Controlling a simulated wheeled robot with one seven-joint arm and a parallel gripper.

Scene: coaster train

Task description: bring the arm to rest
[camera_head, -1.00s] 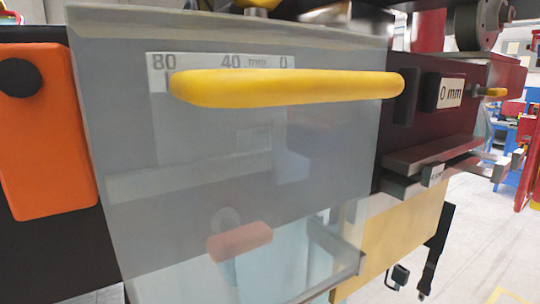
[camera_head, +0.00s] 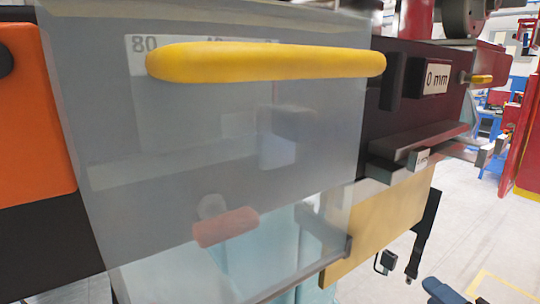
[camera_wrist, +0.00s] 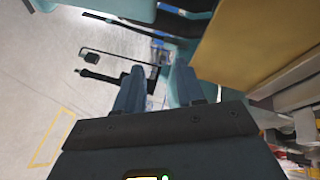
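My gripper (camera_wrist: 160,78) shows in the wrist view with its two dark blue fingers apart and nothing visible between them. It hangs over pale floor and the teal seats of the train. In the head view a dark blue part at the bottom right edge (camera_head: 448,291) may be my gripper, but too little shows to tell.
A clear guard panel (camera_head: 200,120) with a yellow handle (camera_head: 265,62) fills the head view's middle. An orange block (camera_head: 32,110) is at left, a "0 mm" label (camera_head: 437,76) at right. A tan panel (camera_head: 385,220) hangs below. Floor (camera_head: 480,225) is open at right.

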